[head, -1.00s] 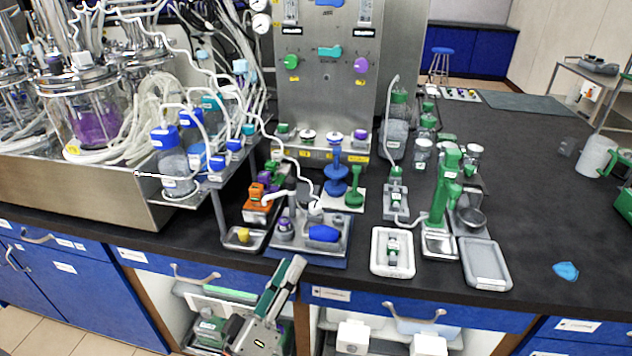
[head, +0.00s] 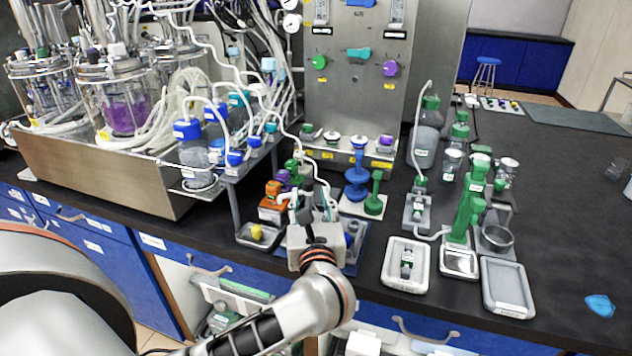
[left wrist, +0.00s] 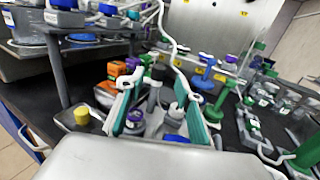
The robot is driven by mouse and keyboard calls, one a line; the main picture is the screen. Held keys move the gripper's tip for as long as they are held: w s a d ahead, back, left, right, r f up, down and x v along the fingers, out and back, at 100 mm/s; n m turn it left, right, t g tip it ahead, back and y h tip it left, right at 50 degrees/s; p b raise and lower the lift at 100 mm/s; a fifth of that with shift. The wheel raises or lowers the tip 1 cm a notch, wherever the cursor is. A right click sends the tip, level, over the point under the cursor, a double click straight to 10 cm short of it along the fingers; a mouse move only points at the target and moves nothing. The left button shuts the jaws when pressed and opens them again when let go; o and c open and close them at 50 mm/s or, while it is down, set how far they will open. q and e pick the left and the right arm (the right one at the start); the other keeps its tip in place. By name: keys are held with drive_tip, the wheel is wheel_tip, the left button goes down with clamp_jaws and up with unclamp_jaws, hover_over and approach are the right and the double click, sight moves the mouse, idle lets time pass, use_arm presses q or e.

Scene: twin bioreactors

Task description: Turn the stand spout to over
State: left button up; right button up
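A white spout-like piece (left wrist: 107,89) shows left of the post, beside the orange unit, partly behind a finger. I cannot tell exactly where its tip points. My left gripper (left wrist: 160,86) is open, its teal-lined fingers apart on either side of the post; contact is not clear. It also shows in the head view (head: 309,192). My right gripper is not in view.
An orange unit (head: 271,207) and a small tray with a yellow piece (head: 257,236) are left of the gripper. Blue (head: 356,180) and green (head: 375,198) stands are close on the right. Blue-capped bottles (head: 186,150) and loose tubing crowd the back left. Open bench lies far right.

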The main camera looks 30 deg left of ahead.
sight(308, 185)
use_arm(q)
drive_tip(key=x, duration=0.6)
drive_tip(key=shift+w+a, duration=0.25)
drive_tip(key=shift+a, duration=0.1)
clamp_jaws()
